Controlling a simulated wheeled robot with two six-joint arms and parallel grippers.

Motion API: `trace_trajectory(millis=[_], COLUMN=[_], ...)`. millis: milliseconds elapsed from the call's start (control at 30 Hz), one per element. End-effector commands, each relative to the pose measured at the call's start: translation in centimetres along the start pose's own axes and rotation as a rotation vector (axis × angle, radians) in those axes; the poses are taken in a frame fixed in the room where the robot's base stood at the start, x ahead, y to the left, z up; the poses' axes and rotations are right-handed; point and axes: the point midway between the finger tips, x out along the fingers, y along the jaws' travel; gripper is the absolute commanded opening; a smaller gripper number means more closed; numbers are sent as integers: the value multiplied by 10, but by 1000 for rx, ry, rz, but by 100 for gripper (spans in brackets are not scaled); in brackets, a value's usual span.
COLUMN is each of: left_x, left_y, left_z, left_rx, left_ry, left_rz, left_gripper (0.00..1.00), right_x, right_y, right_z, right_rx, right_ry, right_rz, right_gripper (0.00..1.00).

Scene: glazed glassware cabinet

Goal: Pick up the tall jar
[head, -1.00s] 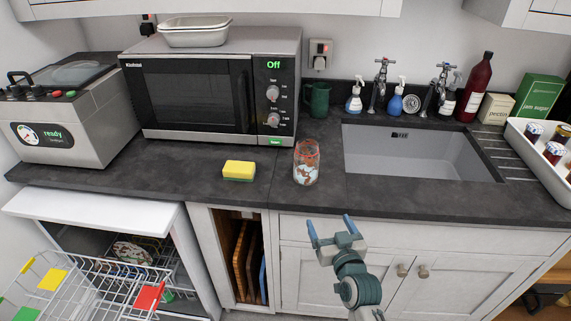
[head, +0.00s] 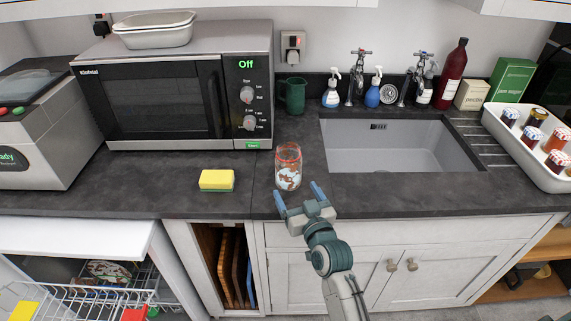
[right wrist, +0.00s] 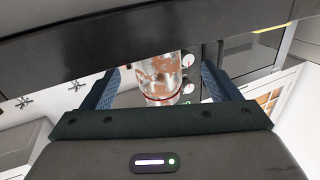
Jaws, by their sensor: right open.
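The tall jar (head: 288,168) is clear glass with a reddish-orange rim and a brown and white pattern. It stands upright on the dark worktop, left of the sink. My right gripper (head: 298,192) is open and empty, just in front of the jar at the worktop's front edge. In the right wrist view the jar (right wrist: 160,78) shows between the two blue fingers, beyond them and seemingly upside down in the picture. I cannot tell that either finger touches it. My left gripper is not in view.
A yellow sponge (head: 217,180) lies left of the jar. A microwave (head: 170,90) and a green mug (head: 292,95) stand behind. The sink (head: 390,147) is to the right. A pulled-out wire rack (head: 75,295) is at lower left.

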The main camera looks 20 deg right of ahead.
Motion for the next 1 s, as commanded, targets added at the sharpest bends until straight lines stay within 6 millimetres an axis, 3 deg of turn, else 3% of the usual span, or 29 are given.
trace_trajectory(millis=[100,300,700,1000], left_x=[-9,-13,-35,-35], left_y=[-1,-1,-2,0], left_z=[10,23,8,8], left_rx=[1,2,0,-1], left_ry=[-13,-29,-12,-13], left_rz=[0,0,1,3], left_gripper=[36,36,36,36], right_x=[21,39,87,91], right_y=[0,1,6,6], right_z=[-4,-2,-5,-3], right_rx=[-3,-2,-1,-1], right_ry=[1,0,0,1], right_rz=[0,0,0,0], right_gripper=[82,82,82,82])
